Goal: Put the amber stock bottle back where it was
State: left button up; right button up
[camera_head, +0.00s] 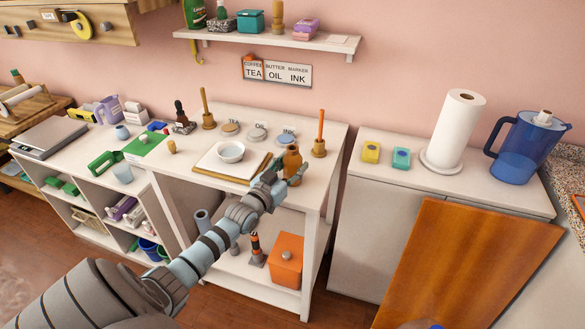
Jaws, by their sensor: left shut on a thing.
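The amber stock bottle (292,158) is a small brown bottle at the front right of the middle white table (328,150). My left gripper (283,174) is shut on it, with the fingers around its lower part. The gripper hides the bottle's base, so I cannot tell whether it touches the tabletop. Three round labelled discs lie behind it: a tan one (230,128), a grey one (257,132) and a blue one (286,135). My right gripper is not clearly in view.
The right counter bears a paper roll (456,128) and a blue jug (522,150).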

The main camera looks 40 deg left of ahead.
pick_arm(q)
jog(key=o, duration=1.3)
